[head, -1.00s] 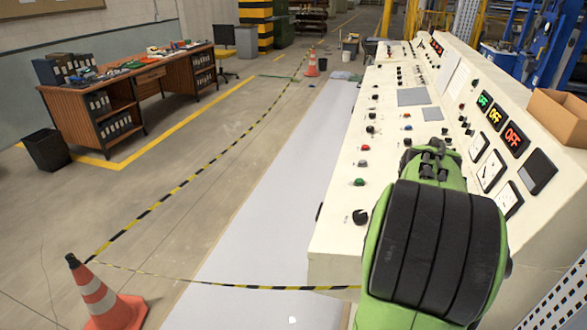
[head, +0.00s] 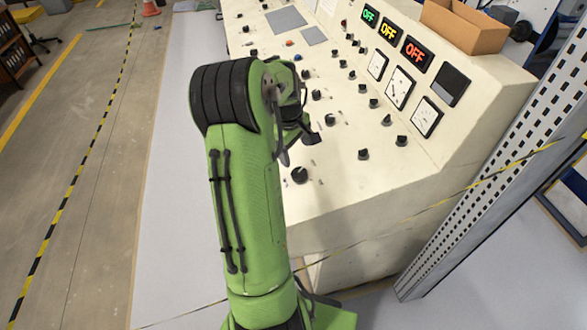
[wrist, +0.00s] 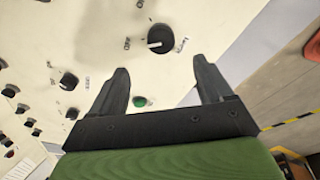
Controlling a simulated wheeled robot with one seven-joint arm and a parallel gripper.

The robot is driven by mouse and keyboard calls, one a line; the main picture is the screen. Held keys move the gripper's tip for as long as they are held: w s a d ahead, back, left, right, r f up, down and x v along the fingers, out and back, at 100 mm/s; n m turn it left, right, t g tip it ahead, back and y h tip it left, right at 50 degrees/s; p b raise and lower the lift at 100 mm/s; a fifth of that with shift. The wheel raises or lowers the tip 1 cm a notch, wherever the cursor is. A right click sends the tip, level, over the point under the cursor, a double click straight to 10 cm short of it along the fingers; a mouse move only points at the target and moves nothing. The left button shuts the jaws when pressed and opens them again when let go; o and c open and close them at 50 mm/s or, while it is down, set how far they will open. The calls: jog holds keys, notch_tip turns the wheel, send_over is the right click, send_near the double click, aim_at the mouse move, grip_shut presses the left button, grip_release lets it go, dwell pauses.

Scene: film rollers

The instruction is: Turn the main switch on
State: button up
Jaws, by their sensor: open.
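The large black rotary knob (head: 299,175), which looks like the main switch, is on the near left corner of the cream control panel (head: 345,205). In the wrist view the knob (wrist: 160,39) lies just beyond and between my fingertips, apart from them. Its white mark points left, and small labels around it are too small to read surely. My gripper (wrist: 161,68) is open and empty, with a finger toward either side. In the head view my gripper (head: 309,132) is partly hidden by my green arm, above the panel near the knob.
A green button (wrist: 140,102) shows between my fingers, and a smaller black knob (wrist: 68,82) is left of them. Several other knobs and displays reading OFF (head: 387,31) fill the panel. A perforated metal post (head: 500,160) stands at right.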

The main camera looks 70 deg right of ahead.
aim_at(299, 172)
jog(key=f, duration=0.3)
jog(key=d+f+b, duration=0.1)
jog(key=f, duration=0.3)
jog(key=d+f, duration=0.1)
jog(key=f, duration=0.2)
jog(key=shift+s+f, duration=0.15)
jog(key=shift+f, duration=0.1)
jog(key=c, duration=1)
jog(key=shift+c, duration=0.2)
